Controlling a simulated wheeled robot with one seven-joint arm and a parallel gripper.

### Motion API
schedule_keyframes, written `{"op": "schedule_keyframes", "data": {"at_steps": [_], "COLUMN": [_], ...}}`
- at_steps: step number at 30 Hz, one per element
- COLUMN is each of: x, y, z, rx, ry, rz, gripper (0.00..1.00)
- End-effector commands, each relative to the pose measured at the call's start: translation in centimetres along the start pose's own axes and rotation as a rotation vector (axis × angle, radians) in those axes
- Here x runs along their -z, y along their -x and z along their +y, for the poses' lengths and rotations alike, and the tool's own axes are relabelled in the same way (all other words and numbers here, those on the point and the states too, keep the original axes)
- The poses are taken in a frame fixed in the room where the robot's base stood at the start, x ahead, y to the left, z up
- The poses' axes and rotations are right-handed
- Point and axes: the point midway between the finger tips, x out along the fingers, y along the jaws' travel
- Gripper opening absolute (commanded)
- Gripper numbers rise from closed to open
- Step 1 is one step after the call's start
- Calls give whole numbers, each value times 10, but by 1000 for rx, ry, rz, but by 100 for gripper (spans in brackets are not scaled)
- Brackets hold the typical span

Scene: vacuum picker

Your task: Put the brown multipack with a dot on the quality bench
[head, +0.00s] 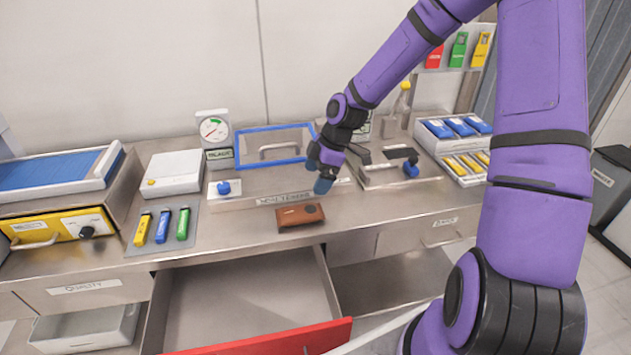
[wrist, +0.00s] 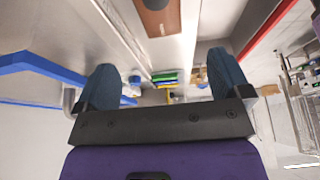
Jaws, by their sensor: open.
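The brown multipack (head: 300,216) lies flat on the steel bench near its front edge, with a dark round dot toward its right end. It also shows at the top of the wrist view (wrist: 160,18). My gripper (head: 325,178) is above the bench, just behind and to the right of the pack, apart from it. In the wrist view my gripper (wrist: 165,80) has its two blue fingers spread, with nothing between them. A label reading QUALITY (head: 84,287) is on the bench front at the left.
An open drawer with a red front (head: 275,340) juts out below the pack. A blue-framed panel (head: 275,146), a dial gauge (head: 213,130) and a white scale (head: 174,173) stand behind. Coloured markers (head: 162,226) lie left. Bare bench lies between markers and pack.

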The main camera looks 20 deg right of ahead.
Motion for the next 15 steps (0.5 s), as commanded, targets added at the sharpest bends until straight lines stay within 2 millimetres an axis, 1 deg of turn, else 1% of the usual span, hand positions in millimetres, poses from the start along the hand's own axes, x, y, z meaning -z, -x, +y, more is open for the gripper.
{"op": "schedule_keyframes", "data": {"at_steps": [5, 8, 11, 15], "x": [0, 1, 2, 6], "y": [4, 10, 24, 53], "z": [-1, -4, -11, -26], "rx": [0, -2, -14, -48], "ry": [-2, -19, -62, -158], "rz": [-4, -31, -86, -183], "gripper": [95, 95, 95, 95]}}
